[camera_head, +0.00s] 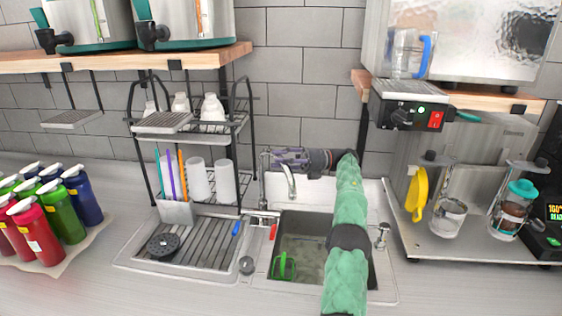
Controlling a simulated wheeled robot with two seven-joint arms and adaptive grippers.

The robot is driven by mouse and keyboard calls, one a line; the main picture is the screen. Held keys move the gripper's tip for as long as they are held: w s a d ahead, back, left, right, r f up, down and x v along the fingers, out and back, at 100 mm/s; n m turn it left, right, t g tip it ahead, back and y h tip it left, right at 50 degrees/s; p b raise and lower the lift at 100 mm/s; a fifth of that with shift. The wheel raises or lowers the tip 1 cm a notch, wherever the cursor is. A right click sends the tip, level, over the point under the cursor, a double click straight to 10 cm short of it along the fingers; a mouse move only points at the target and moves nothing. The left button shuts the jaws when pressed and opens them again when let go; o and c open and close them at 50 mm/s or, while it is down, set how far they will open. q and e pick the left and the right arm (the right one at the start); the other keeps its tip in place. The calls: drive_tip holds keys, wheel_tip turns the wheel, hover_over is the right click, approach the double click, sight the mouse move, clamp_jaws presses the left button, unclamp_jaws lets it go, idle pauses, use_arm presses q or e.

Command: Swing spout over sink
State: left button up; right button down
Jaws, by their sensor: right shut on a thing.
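The chrome faucet spout (290,182) stands at the back left edge of the sink (308,218), its curved end pointing down and forward. The faucet's upright pipe (262,190) rises from the rim behind the basin. My right gripper (281,157) reaches in from the right, above the back of the sink, and is shut on the upper part of the spout. Its fingers partly hide the top of the spout. My green right arm crosses the right half of the basin and hides part of it. My left gripper is not in view.
A green-handled item (284,266) lies in the basin. A dish rack (195,125) with white cups and a draining board (190,245) stand left. A tray (480,240) with jars is right. Colored bottles (45,225) stand far left. Shelves overhang the back.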

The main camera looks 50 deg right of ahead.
drive_tip(key=c, duration=0.9)
unclamp_jaws()
drive_tip(key=shift+o, duration=0.2)
